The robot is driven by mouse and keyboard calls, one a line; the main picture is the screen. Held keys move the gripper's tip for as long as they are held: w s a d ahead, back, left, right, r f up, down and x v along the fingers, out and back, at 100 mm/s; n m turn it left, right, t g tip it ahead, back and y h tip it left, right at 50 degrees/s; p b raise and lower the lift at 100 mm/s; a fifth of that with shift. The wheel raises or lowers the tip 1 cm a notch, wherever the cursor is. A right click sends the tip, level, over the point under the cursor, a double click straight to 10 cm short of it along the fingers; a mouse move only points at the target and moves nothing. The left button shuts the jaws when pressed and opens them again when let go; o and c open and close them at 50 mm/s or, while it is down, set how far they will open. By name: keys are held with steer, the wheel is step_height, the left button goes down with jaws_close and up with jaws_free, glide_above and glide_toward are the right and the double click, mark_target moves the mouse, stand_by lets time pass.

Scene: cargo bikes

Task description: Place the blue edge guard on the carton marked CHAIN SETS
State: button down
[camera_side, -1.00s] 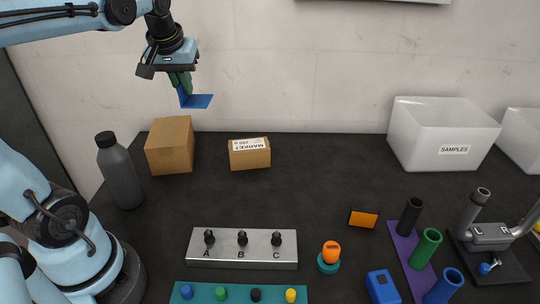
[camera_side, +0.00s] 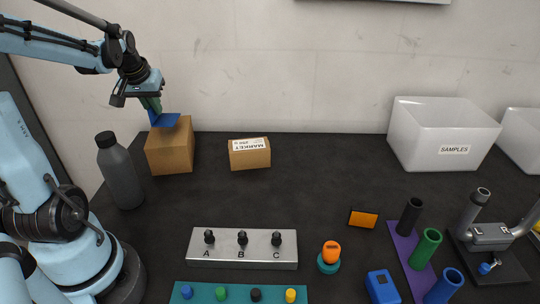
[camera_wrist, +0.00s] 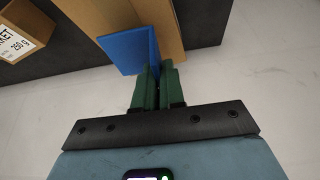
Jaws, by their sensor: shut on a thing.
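My gripper (camera_side: 152,103) points down at the upper left in the side view, its green fingers shut on the blue edge guard (camera_side: 166,120). The guard is an angled blue piece, with one flap upright between the fingers and one flap sticking out to the right. It overlaps the top of the taller brown carton (camera_side: 170,153); I cannot tell whether it touches. In the wrist view the guard (camera_wrist: 128,50) projects from the fingers (camera_wrist: 158,75) in front of the brown carton (camera_wrist: 171,28). No CHAIN SETS marking is readable on this carton.
A grey bottle (camera_side: 120,172) stands close to the carton's left. A smaller carton labelled MARKET (camera_side: 250,158) stands to its right. A white SAMPLES bin (camera_side: 410,145) is at the back right. The black tabletop between the small carton and the bin is clear.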

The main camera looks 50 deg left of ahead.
steer(key=shift+f, duration=1.4)
steer(key=shift+f, duration=0.1)
steer(key=c, duration=1.2)
jaws_free()
steer(key=shift+c, duration=0.2)
steer(key=v, duration=1.2)
steer(key=w+d+f+m+t+h, duration=0.1)
steer(key=d+f+m, duration=0.1)
steer(key=d, duration=0.6)
steer(key=w+d+f+m+t+h, duration=0.1)
steer(key=d+f+m, duration=0.2)
steer(key=d, duration=0.6)
steer(key=w+d+f+m+t+h, duration=0.1)
steer(key=w+d+f+m+t, duration=0.1)
steer(key=d, duration=0.7)
steer(key=shift+f+m, duration=0.45)
steer(key=shift+m, duration=0.55)
